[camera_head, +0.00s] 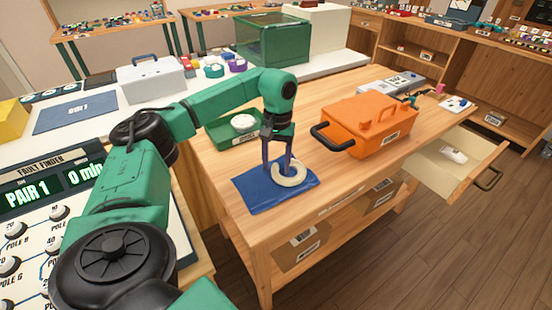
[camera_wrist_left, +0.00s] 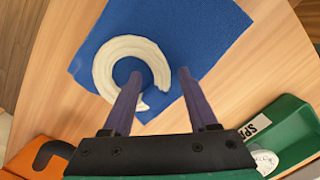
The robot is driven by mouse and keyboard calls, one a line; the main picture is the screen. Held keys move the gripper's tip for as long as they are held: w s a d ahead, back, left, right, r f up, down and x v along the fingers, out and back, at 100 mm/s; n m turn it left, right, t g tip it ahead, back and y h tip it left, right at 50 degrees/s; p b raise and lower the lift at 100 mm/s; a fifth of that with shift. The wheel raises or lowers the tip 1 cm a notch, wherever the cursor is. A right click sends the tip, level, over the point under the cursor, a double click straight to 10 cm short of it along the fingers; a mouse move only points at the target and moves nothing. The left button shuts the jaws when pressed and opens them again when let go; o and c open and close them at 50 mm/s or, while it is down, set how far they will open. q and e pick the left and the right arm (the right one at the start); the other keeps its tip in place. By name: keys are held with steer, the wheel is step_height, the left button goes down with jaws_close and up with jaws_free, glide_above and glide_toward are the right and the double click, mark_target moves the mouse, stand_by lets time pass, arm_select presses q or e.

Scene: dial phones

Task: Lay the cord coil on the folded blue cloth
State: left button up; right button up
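The cream cord coil (camera_head: 289,176) lies on the folded blue cloth (camera_head: 250,196) near the front left corner of the wooden table. In the left wrist view the coil (camera_wrist_left: 113,58) is a thick ring flat on the cloth (camera_wrist_left: 205,28). My left gripper (camera_head: 277,163) is low over the coil with its fingers apart. In the left wrist view my left gripper (camera_wrist_left: 160,76) has one finger over the ring's middle and the other outside it. The coil's near part is partly hidden by a finger. My right gripper is not in view.
A green tray (camera_head: 222,141) with a white round item stands behind the cloth. An orange case (camera_head: 362,125) with a black handle stands to the right. An open drawer (camera_head: 452,160) juts out at the table's right.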

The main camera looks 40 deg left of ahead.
arm_select(q)
steer(key=shift+r, duration=0.4)
steer(key=r, duration=0.5)
steer(key=w+r, duration=0.1)
steer(key=r, duration=0.2)
steer(key=shift+a+p, duration=0.15)
steer(key=shift+p, duration=0.2)
step_height(320, 180, up, 5)
steer(key=p, duration=0.2)
glide_above(277, 163)
steer(key=shift+w+a+f, duration=0.2)
